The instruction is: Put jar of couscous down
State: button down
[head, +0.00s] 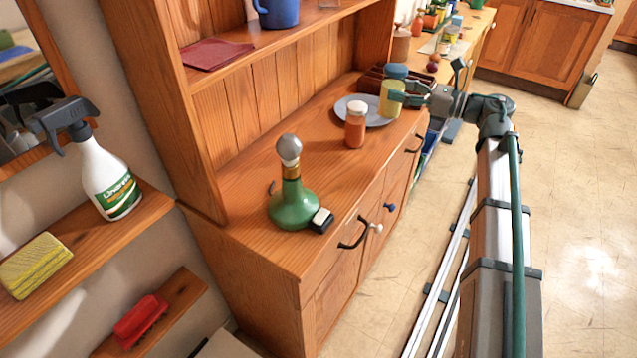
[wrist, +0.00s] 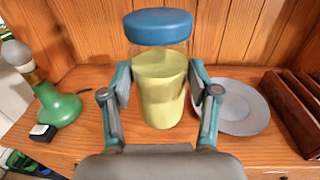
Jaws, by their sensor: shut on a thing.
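The jar of couscous (head: 391,100) is a clear jar with a blue lid and pale yellow contents. My gripper (head: 404,97) is shut on it from the side. In the wrist view the jar (wrist: 160,108) stands upright between the two fingers of my gripper (wrist: 160,88), which press on its sides. In the head view the jar overlaps the right edge of a grey plate (head: 366,111) near the dresser's front edge. I cannot tell whether its base touches the wooden counter (head: 330,175).
An orange jar with a pale lid (head: 355,128) stands left of the plate. A green lamp (head: 293,208) and a small black-and-white object (head: 321,220) are farther left. A dark wooden rack (wrist: 291,112) is right of the plate. Bare counter lies between lamp and orange jar.

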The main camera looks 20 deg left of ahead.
jog(key=shift+n+g, duration=0.4)
jog(key=shift+g, duration=0.2)
jog(key=shift+s+a+f+p, duration=0.45)
jog(key=shift+s+a+f, duration=1.35)
jog(key=shift+f, duration=0.45)
jog(key=shift+s+a+f+p, duration=0.45)
jog(key=shift+s+a+f, duration=1.15)
jog(key=shift+a+f, duration=0.55)
jog(key=shift+s+a+f+p, duration=0.45)
jog(key=shift+s+a+f, duration=1.3)
jog(key=shift+f, duration=0.55)
jog(key=shift+f, duration=0.15)
jog(key=shift+c, duration=1.3)
grip_release()
